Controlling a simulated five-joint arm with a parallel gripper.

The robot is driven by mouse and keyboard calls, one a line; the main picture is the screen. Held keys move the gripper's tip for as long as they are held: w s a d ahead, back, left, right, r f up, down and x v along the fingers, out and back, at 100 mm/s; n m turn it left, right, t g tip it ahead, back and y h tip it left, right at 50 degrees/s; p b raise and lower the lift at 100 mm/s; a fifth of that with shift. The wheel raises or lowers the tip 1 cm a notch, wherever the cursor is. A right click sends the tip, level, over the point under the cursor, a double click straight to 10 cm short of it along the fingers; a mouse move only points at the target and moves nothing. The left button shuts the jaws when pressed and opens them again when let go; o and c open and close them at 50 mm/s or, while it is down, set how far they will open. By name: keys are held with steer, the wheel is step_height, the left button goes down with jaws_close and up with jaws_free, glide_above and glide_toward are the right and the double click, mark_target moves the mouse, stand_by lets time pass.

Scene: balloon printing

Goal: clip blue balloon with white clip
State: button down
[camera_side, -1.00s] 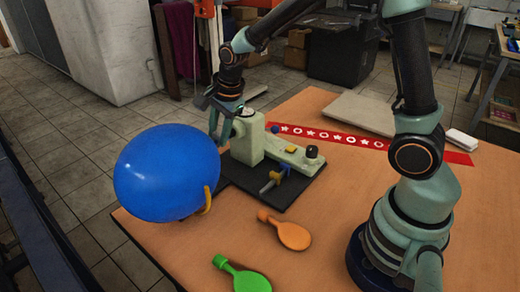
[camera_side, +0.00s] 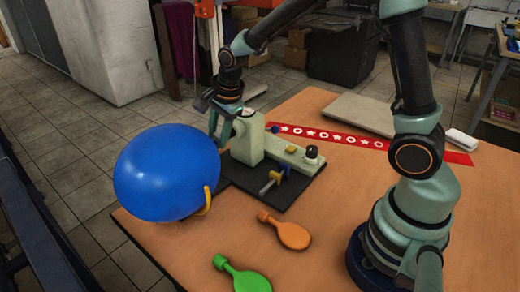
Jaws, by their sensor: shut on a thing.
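The inflated blue balloon (camera_side: 165,172) is at the left, over the table's left edge. A yellow curved piece (camera_side: 206,201) is at its lower right side. My gripper (camera_side: 218,128) points down between the balloon and the upright of the pale green pump (camera_side: 247,140). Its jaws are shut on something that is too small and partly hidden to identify. I cannot tell whether it touches the balloon. I cannot make out the white clip for certain. The balloon's neck is hidden.
The pump stands on a black base (camera_side: 290,194). An orange balloon (camera_side: 290,234) and a green balloon (camera_side: 245,278) lie flat in front. A red patterned strip (camera_side: 345,139), a beige board (camera_side: 360,113) and a white block (camera_side: 460,139) lie behind. The orange table (camera_side: 340,195) is clear between pump and arm base.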

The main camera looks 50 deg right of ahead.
steer(key=shift+f, duration=0.1)
steer(key=shift+c, duration=2.4)
jaws_free()
steer(key=v, duration=0.9)
steer(key=shift+a, duration=0.1)
